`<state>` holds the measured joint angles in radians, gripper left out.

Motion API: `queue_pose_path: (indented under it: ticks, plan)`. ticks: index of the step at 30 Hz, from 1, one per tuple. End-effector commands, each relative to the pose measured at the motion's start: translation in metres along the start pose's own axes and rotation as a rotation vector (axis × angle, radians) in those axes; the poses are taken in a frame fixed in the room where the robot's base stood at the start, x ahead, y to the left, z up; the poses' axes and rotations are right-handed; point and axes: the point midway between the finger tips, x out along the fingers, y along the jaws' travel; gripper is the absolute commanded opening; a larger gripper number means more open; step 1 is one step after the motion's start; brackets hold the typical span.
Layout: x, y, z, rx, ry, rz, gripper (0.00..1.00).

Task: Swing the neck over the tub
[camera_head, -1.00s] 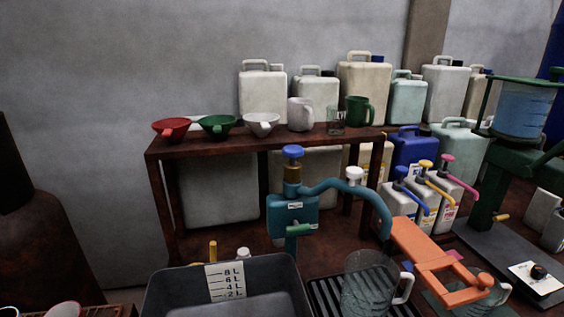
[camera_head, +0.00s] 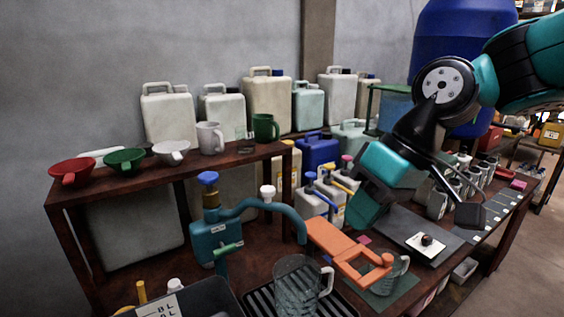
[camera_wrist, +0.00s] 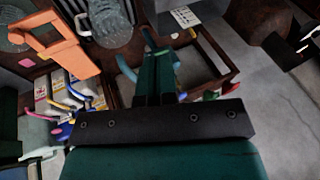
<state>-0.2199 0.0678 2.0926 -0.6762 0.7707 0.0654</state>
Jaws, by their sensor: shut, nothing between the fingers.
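The neck (camera_head: 285,208) is a teal curved pipe with a white knob, coming off a teal pump body (camera_head: 214,240) with a blue top. Its free end bends down near the glass jug (camera_head: 297,284), to the right of the tub. The grey tub (camera_head: 215,290) with a white litre scale is cut off at the bottom left; its rim also shows in the wrist view (camera_wrist: 215,80). My gripper (camera_head: 360,212) is shut and empty, right of the neck and apart from it. In the wrist view, its fingers (camera_wrist: 158,50) partly hide a teal piece.
An orange forked part (camera_head: 345,248) sticks out right of the neck's end, by a second glass jug (camera_head: 392,275). Bottles with coloured pumps (camera_head: 325,195) stand behind. A shelf (camera_head: 150,178) with funnels and mugs runs behind the pump.

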Motion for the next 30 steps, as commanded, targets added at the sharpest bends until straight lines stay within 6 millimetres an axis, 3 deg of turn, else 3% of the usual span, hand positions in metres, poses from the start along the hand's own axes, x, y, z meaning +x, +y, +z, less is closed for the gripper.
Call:
queue_pose_path:
  ticks: [1, 6, 9, 12, 19, 30]
  plan:
    - [-0.022, 0.007, -0.043, -0.012, 0.007, -0.023, 0.00]
    - [-0.039, 0.045, -0.143, -0.086, 0.034, -0.093, 0.00]
    - [-0.038, 0.072, -0.183, -0.132, 0.043, -0.125, 0.00]
    - [-0.031, 0.097, -0.208, -0.176, 0.051, -0.149, 0.00]
    - [-0.011, 0.133, -0.224, -0.246, 0.057, -0.174, 0.00]
    - [-0.003, 0.141, -0.223, -0.262, 0.058, -0.177, 0.00]
